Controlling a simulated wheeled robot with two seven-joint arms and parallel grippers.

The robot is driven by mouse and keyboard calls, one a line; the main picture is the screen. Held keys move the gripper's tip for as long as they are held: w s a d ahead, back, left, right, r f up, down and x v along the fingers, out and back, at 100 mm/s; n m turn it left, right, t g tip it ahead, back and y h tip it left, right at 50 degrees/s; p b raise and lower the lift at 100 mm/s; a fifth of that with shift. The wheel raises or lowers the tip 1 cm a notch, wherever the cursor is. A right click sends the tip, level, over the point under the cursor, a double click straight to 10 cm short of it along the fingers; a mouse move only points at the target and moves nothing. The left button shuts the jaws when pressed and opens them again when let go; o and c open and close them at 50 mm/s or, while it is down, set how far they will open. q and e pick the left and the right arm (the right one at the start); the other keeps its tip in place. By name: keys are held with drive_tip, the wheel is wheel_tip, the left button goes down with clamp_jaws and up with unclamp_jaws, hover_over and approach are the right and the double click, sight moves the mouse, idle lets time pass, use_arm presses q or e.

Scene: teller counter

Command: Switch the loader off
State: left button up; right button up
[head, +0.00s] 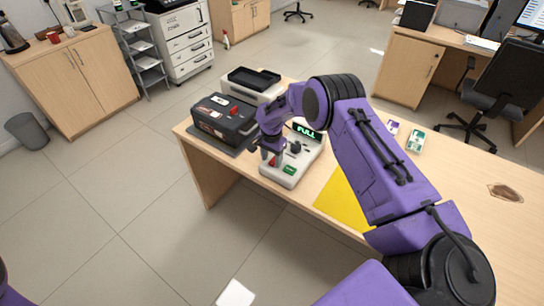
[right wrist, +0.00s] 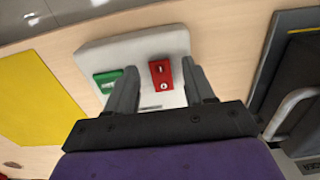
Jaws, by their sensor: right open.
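The loader (head: 282,178) is a white device on the wooden counter. Its dark display (head: 307,131) reads FULL in green letters. A red switch block (right wrist: 161,72) with small white marks sits on its panel, with a green label or button (right wrist: 106,82) to its left in the right wrist view. My right gripper (right wrist: 163,83) is open. Its fingers point at the loader, with the red switch showing between them; I cannot tell whether they touch it. In the head view my right gripper (head: 270,158) is over the loader's near left part. My left gripper is out of view.
A black case (head: 222,118) stands on a dark mat left of the loader. A device with a black tray (head: 254,80) stands behind it. A yellow mat (head: 343,202) lies to the right. Small packs (head: 415,139) and a brown patch (head: 505,191) are farther right on the counter (head: 470,222).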

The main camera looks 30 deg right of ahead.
drive_tip(key=shift+f, duration=0.45)
clamp_jaws()
drive_tip(key=y+b, duration=0.1)
drive_tip(key=b, duration=0.1)
drive_tip(key=y+b, duration=0.1)
drive_tip(key=b, duration=0.1)
drive_tip(key=shift+w+d+f+g, duration=0.1)
drive_tip(key=shift+d+f+g, duration=0.1)
drive_tip(key=shift+d+g, duration=0.15)
drive_tip(key=shift+r+y+b, duration=0.15)
drive_tip(key=shift+y+b, duration=0.15)
drive_tip(key=shift+r+g, duration=0.25)
drive_tip(key=shift+r, duration=0.05)
unclamp_jaws()
drive_tip(key=shift+w, duration=0.1)
